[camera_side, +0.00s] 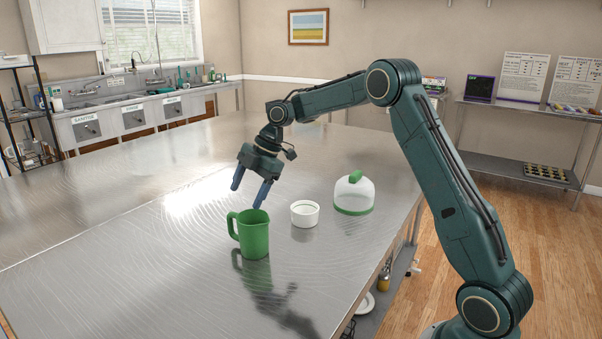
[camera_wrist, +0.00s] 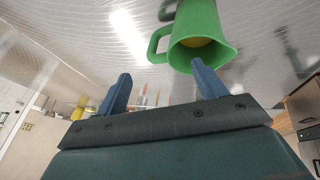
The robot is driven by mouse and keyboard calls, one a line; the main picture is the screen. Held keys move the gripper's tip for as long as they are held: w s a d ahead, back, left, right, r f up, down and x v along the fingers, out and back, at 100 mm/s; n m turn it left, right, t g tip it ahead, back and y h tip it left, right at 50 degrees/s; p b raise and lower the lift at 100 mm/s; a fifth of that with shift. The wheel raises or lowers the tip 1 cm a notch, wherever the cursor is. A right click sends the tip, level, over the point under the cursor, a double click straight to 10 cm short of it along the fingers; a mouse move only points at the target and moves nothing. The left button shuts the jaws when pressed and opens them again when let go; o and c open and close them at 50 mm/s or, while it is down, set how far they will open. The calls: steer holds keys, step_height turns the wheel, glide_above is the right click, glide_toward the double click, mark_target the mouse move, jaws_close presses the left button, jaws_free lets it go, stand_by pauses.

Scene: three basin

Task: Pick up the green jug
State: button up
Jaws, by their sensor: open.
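The green jug (camera_side: 254,238) stands upright on the steel table, its handle on the left in the side view. My gripper (camera_side: 246,198) is open and empty, tilted downward, with its blue fingers just above and behind the jug. In the wrist view the jug (camera_wrist: 203,35) shows at the top, its open mouth towards the camera and something yellow inside. There my gripper (camera_wrist: 160,82) has its two fingers spread apart, and the right fingertip overlaps the jug's rim in the picture. I cannot tell whether they touch.
A white ramekin (camera_side: 304,213) stands right of the jug. A white dome with a green handle and green rim (camera_side: 354,192) stands farther right. The steel table (camera_side: 110,255) is clear to the left and front. Sinks (camera_side: 130,115) line the back wall.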

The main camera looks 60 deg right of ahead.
mark_target(246, 232)
steer(key=shift+x, duration=0.9)
steer(key=shift+x, duration=2.6)
steer(key=shift+a, duration=0.1)
steer(key=c, duration=1.3)
